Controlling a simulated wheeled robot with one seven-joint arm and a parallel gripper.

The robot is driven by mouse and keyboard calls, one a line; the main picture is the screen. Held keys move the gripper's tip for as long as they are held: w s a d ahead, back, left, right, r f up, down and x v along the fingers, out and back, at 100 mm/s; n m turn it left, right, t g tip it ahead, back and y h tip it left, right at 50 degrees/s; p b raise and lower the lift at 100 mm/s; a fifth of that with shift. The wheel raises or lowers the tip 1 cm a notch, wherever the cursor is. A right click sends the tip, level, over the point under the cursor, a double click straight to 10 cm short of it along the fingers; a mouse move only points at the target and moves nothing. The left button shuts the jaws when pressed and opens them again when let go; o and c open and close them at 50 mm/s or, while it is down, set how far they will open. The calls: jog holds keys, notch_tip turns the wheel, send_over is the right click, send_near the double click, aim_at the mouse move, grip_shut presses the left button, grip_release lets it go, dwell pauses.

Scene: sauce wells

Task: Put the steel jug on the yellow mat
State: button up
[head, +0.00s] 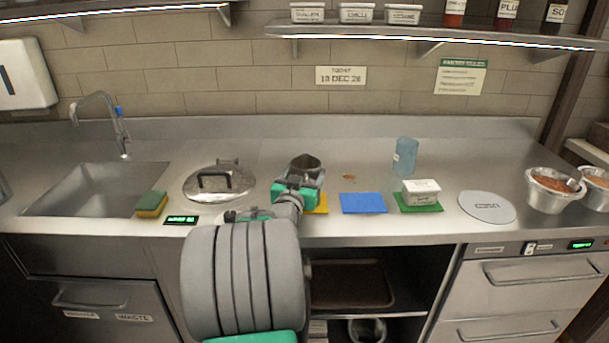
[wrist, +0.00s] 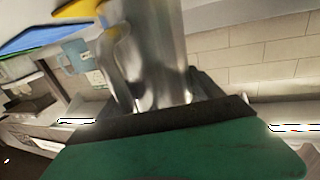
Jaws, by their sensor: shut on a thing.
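The steel jug (head: 305,165) is at the middle of the counter in the head view, partly hidden behind my gripper (head: 296,190). In the wrist view the jug (wrist: 155,60) fills the middle, and my gripper (wrist: 165,105) is shut on it. The yellow mat (head: 321,203) shows as a small strip just right of and below my gripper in the head view. A yellow corner (wrist: 80,9) shows at the top of the wrist view. The jug looks over or close to the mat; I cannot tell whether its base touches it.
A blue mat (head: 363,203) lies right of the yellow one, then a green mat (head: 420,208) with a white tub (head: 421,191). A blue cup (head: 404,157) stands behind. A lid (head: 218,182) and sponge (head: 151,205) lie left, beside the sink (head: 95,190).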

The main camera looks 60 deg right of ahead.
jog(key=o, duration=2)
jog(key=shift+r+p, duration=0.2)
jog(key=shift+p, duration=0.1)
jog(key=b+v, duration=0.1)
jog(key=v, duration=1.1)
jog(key=shift+f+b, duration=0.1)
jog(key=shift+b, duration=0.3)
